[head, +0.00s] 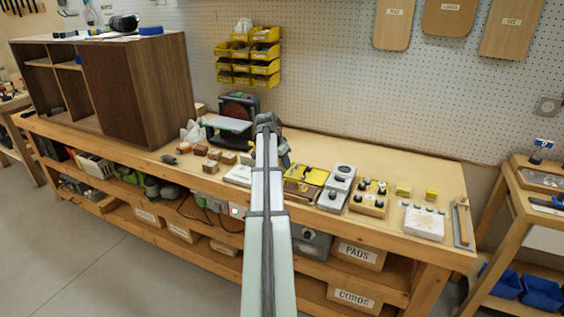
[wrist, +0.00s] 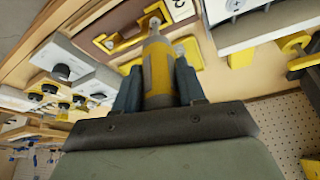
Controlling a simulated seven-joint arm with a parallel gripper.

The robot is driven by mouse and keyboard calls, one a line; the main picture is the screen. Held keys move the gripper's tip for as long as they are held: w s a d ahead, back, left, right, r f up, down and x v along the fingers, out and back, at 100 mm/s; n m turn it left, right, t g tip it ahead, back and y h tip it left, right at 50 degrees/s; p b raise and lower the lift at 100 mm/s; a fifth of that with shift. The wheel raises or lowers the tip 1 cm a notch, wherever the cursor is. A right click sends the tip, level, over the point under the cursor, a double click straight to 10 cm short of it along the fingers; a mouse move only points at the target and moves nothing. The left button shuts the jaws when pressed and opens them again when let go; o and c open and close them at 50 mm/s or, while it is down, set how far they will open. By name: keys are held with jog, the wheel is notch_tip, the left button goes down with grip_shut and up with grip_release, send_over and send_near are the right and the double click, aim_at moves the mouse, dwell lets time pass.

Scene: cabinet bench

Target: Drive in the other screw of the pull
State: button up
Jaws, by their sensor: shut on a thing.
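My gripper (wrist: 159,88) is shut on a yellow and grey tool (wrist: 159,70), which looks like a screwdriver, with one finger on either side of it. The tool's narrow end points at a brown wooden piece (wrist: 125,20) in a yellow fixture (wrist: 190,57). I cannot tell whether the tip touches anything. The pull and its screws cannot be made out clearly. In the head view my gripper (head: 272,124) is over the bench, behind my arm, and the tool is hidden. The yellow fixture (head: 318,175) shows just right of my arm.
Grey blocks with knobs (head: 336,190) and a yellow-topped knob stand (head: 368,200) sit right of the fixture. A white block (head: 425,222) is farther right.

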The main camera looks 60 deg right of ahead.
jog(key=shift+f, duration=0.6)
dwell(1.8)
jog(key=shift+r, duration=0.2)
jog(key=shift+r, duration=2.85)
